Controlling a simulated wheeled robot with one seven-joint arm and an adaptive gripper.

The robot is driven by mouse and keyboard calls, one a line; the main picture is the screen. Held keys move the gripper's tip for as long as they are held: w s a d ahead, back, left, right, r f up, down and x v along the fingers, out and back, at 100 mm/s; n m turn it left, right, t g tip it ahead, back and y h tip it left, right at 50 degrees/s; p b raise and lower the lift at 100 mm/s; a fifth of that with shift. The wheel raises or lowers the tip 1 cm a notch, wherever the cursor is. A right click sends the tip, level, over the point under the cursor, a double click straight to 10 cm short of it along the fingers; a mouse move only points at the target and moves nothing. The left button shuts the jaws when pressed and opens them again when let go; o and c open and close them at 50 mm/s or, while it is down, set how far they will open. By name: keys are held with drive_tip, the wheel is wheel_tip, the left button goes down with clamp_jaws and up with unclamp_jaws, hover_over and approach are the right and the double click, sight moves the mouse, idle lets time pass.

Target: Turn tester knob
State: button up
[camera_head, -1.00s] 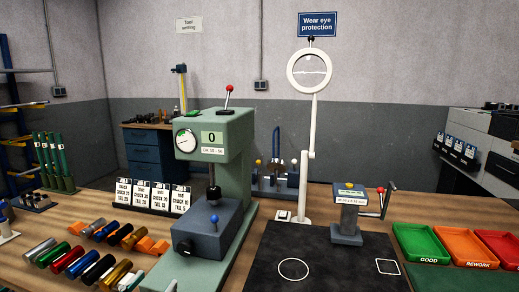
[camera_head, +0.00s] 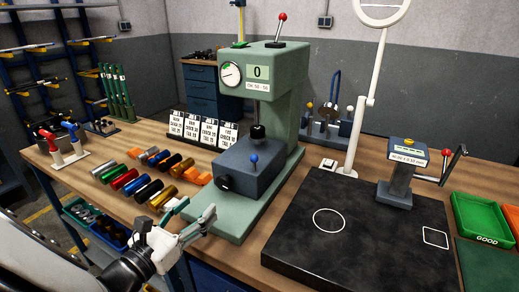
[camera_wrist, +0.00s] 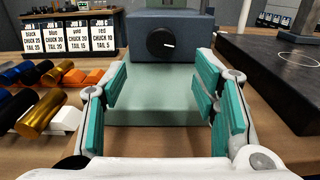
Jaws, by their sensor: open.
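The green tester (camera_head: 276,75) stands on the bench, with a dial and a display reading 0. A blue-grey block (camera_head: 250,170) sits at its base, with a blue ball-topped lever on top. The round black tester knob (camera_head: 223,184) is on the block's front face; in the wrist view the knob (camera_wrist: 160,43) shows a white mark pointing right. My gripper (camera_head: 198,208) is open and empty in front of the block, low over the tester's green base. In the wrist view my gripper (camera_wrist: 162,80) has teal pads spread wide, with the knob beyond them, centred and untouched.
Coloured cylinders (camera_head: 148,190) lie on the bench left of the tester, before a row of job cards (camera_head: 203,131). A black mat (camera_head: 335,245) lies to the right, with a small gauge on a stand (camera_head: 400,175) and a white magnifier arm (camera_head: 366,115).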

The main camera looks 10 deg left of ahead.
sight(222, 185)
drive_tip(key=x, duration=1)
drive_tip(key=shift+d, duration=0.1)
drive_tip(key=c, duration=1.1)
